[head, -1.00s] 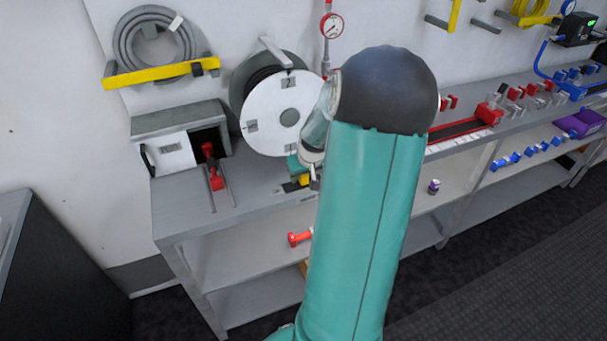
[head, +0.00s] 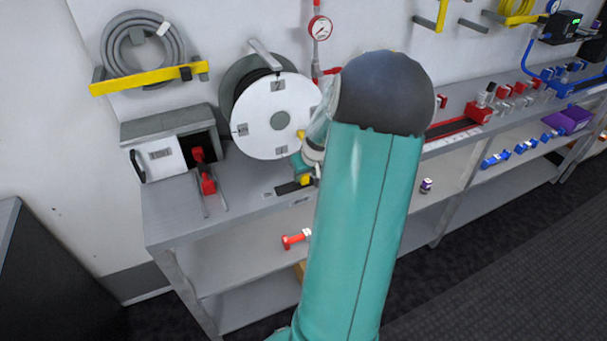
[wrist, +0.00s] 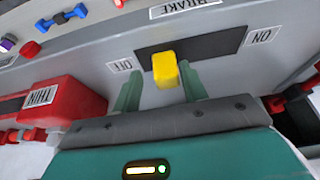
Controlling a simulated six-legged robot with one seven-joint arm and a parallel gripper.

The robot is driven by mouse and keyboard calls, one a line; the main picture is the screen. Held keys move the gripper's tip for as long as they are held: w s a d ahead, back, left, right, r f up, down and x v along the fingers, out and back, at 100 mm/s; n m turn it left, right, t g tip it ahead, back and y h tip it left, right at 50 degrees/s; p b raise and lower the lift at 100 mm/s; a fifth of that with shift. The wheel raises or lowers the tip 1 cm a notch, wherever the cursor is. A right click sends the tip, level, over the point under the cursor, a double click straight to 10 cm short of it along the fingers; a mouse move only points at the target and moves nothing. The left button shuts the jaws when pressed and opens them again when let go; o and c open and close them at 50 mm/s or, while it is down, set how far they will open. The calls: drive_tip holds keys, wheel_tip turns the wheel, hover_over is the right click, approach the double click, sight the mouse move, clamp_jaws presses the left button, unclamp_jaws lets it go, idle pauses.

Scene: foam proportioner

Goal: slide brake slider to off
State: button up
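The yellow brake slider knob (wrist: 165,70) sits in a black slot (wrist: 215,46) in the bench's grey face, in the wrist view. It is near the slot's left end, on the side of the OFF label (wrist: 124,66). The ON label (wrist: 261,36) is beyond the right end. My gripper (wrist: 160,88) has its two green fingers apart, one on each side of the knob. A gap shows on the left; the right finger is close, contact unclear. In the head view the knob (head: 306,181) shows beside my arm, which hides most of my gripper.
A hose reel (head: 272,115) stands behind the slot. A red lever (head: 204,172) is to its left, near a grey box (head: 168,132). A red part marked THIN (wrist: 62,103) is left of my fingers. The bench top between lever and slot is clear.

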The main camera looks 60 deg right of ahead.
drive_tip(key=shift+w+a, duration=0.1)
drive_tip(key=shift+a, duration=0.05)
drive_tip(key=v, duration=1.3)
drive_tip(key=shift+r, duration=0.45)
drive_tip(key=shift+a, duration=0.1)
drive_tip(key=w+a+r+n, duration=0.1)
drive_tip(key=w+a+r, duration=0.15)
drive_tip(key=a, duration=0.45)
drive_tip(key=w+a+r+n, duration=0.1)
drive_tip(key=w+a, duration=0.2)
drive_tip(key=a, duration=0.5)
drive_tip(key=w+a+r+n, duration=0.1)
drive_tip(key=w+a+r, duration=0.1)
drive_tip(key=a, duration=0.5)
drive_tip(key=s+a+r+n+y, duration=0.1)
drive_tip(key=s+a, duration=0.3)
drive_tip(key=a, duration=0.5)
drive_tip(key=s+a+r+n+t+y, duration=0.1)
drive_tip(key=s+a, duration=0.4)
drive_tip(key=a, duration=0.5)
drive_tip(key=shift+a+r+n+t, duration=0.2)
drive_tip(key=shift+r+n+t, duration=0.1)
drive_tip(key=shift+n, duration=0.3)
